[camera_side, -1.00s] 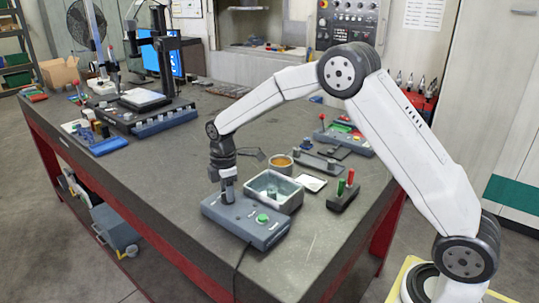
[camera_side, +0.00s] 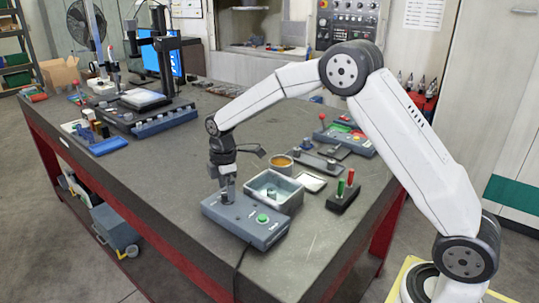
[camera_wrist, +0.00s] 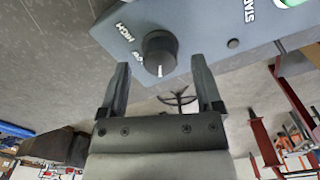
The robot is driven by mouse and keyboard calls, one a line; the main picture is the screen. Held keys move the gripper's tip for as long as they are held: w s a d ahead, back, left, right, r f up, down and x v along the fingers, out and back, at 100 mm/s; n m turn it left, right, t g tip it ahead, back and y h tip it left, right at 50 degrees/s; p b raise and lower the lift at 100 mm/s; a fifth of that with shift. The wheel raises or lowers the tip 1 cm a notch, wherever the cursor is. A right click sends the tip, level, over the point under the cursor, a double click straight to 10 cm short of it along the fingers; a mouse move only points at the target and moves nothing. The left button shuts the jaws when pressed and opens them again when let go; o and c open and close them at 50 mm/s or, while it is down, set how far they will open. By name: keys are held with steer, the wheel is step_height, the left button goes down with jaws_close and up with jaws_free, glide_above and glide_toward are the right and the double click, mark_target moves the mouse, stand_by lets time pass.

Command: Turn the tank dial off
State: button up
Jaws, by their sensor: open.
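The tank dial is a round black knob (camera_wrist: 160,50) with a white pointer mark, on a blue-grey control box (camera_wrist: 210,35). White lettering reading HIGH and a smaller, hard-to-read label lie beside it. In the side view the control box (camera_side: 243,228) lies near the table's front edge, with a green button (camera_side: 262,218); the dial is hidden there by my gripper. My gripper (camera_side: 227,194) points down at the box's left end. In the wrist view its open fingers (camera_wrist: 160,63) sit either side of the knob, with gaps visible. The clear-walled tank (camera_side: 287,202) stands right behind the box.
A small black box with red and green levers (camera_side: 343,195) stands right of the tank. An orange-topped round container (camera_side: 282,162) and a white flat tray (camera_side: 312,183) are behind it. A cable runs from the control box over the front edge. The table's middle is clear.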

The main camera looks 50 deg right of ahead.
steer(key=shift+r, duration=3.4)
steer(key=s+f+m+t, duration=0.1)
steer(key=s+m, duration=0.3)
steer(key=s, duration=0.4)
steer(key=s+f+m, duration=0.4)
steer(key=s+m, duration=0.1)
steer(key=s, duration=0.3)
steer(key=s+f+m+t, duration=0.1)
steer(key=s+m, duration=0.3)
steer(key=s, duration=0.4)
steer(key=shift+s+d+f+m+t, duration=0.1)
steer(key=shift+s+f+m+t, duration=0.15)
steer(key=shift+f, duration=0.4)
